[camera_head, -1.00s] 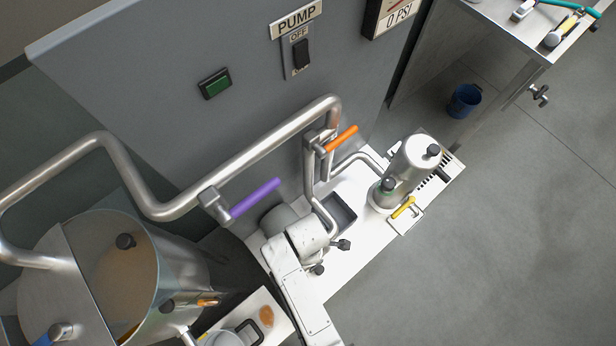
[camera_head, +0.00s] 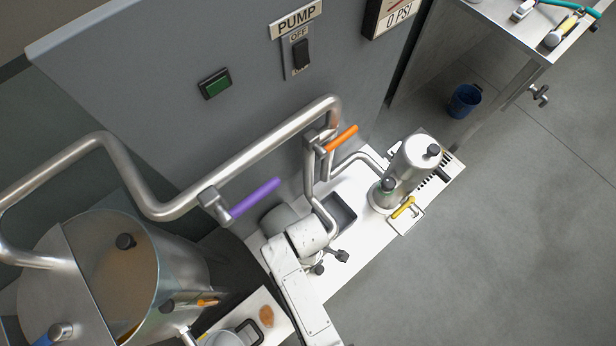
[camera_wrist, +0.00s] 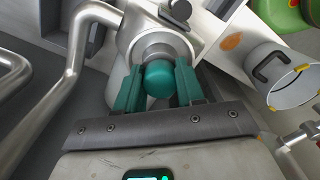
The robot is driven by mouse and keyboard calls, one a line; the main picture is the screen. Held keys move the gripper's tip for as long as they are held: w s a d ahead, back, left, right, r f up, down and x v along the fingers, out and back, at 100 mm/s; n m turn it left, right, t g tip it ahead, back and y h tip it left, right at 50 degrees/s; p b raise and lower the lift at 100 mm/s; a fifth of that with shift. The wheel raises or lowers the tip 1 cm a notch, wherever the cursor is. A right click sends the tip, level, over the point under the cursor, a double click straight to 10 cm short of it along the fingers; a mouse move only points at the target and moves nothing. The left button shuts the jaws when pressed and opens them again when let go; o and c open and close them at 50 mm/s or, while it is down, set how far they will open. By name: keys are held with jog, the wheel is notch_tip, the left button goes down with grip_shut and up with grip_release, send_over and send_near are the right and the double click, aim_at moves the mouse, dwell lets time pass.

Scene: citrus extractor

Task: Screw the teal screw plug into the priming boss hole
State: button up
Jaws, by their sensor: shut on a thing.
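In the wrist view, my gripper (camera_wrist: 158,88) is shut on the teal screw plug (camera_wrist: 160,80), with one teal finger on each side of its rounded head. Directly beyond the plug is a round metal collar (camera_wrist: 154,47) on a pale housing, which appears to be the priming boss. The plug is lined up with the collar and covers its centre. The hole and any thread are hidden, so I cannot tell how deep the plug sits. In the head view, the plug and fingertips cannot be made out.
A bent steel pipe (camera_wrist: 75,65) runs close left of the gripper in the wrist view. A grey pot with a black handle (camera_wrist: 285,75) stands to the right. In the head view, purple (camera_head: 254,200) and orange (camera_head: 341,138) valve handles stick out from the pipework.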

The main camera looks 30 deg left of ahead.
jog(key=shift+m, duration=0.5)
jog(key=shift+m, duration=0.9)
jog(key=shift+s+f+m, duration=0.1)
jog(key=shift+m, duration=0.7)
jog(key=o, duration=0.6)
jog(key=shift+d, duration=0.1)
jog(key=shift+c, duration=0.2)
